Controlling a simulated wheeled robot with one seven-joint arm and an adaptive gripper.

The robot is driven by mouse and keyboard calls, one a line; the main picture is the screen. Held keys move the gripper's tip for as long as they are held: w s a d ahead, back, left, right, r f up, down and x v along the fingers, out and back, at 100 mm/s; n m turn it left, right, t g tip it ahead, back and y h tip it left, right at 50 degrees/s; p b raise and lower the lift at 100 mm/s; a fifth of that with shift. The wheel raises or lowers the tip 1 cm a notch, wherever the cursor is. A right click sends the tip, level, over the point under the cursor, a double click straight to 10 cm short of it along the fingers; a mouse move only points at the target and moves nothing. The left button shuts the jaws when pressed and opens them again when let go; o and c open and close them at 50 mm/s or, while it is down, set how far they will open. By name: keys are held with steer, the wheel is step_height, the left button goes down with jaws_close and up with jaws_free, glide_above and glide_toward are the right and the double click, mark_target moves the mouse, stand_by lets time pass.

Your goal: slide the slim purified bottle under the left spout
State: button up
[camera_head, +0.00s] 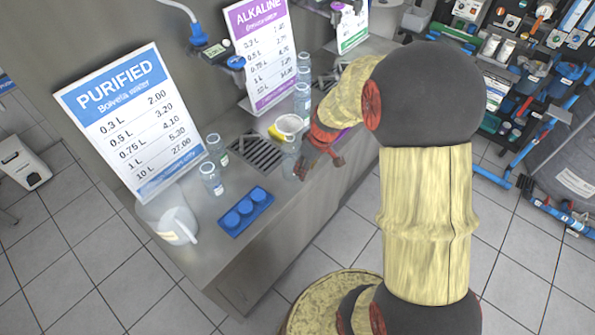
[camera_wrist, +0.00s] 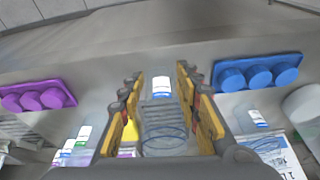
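My gripper (camera_wrist: 160,78) is open, its two yellow-padded fingers on either side of a clear bottle (camera_wrist: 163,120). Gaps appear between the pads and the bottle. A label with a blue band shows at the bottle's far end. In the head view this clear bottle (camera_head: 290,163) stands upright at the counter's front, just left of my gripper (camera_head: 318,165). Two small clear bottles stand by the PURIFIED sign, one nearer (camera_head: 211,180) and one farther (camera_head: 214,150). A blue-collared fitting (camera_head: 236,62) sits high by the signs. I cannot tell which spout is the left one.
A drain grate (camera_head: 256,152) lies behind the clear bottle. A blue cap tray (camera_head: 232,226) and white pitcher (camera_head: 174,228) are at left. The PURIFIED sign (camera_head: 120,115) and ALKALINE sign (camera_head: 262,50) stand behind. A purple cap tray (camera_wrist: 37,97) shows in the wrist view.

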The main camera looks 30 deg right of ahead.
mark_target(258, 151)
steer(key=shift+n, duration=0.4)
steer(key=shift+s+d+b+x, duration=0.15)
steer(key=shift+b+x, duration=0.9)
steer(key=shift+x, duration=0.75)
steer(key=shift+s+d+b+x, duration=0.15)
steer(key=shift+b+x, duration=0.85)
steer(key=shift+x, duration=0.8)
steer(key=shift+w+f, duration=0.15)
steer(key=shift+f, duration=0.2)
steer(key=shift+w+a+r, duration=0.1)
steer(key=shift+w+a, duration=0.15)
steer(key=shift+w, duration=0.4)
steer(key=shift+w+a+r, duration=0.1)
steer(key=shift+w+a, duration=0.15)
steer(key=shift+w, duration=0.4)
steer(key=shift+w+a+p, duration=0.25)
steer(key=shift+w+a, duration=0.8)
steer(key=shift+w, duration=2)
steer(key=shift+w+a+p, duration=0.3)
steer(key=shift+w+a, duration=0.75)
steer(key=shift+w, duration=2)
steer(key=shift+w+a+p, duration=0.25)
steer(key=shift+w+a, duration=0.8)
steer(key=shift+w, duration=2)
steer(key=shift+w, duration=0.15)
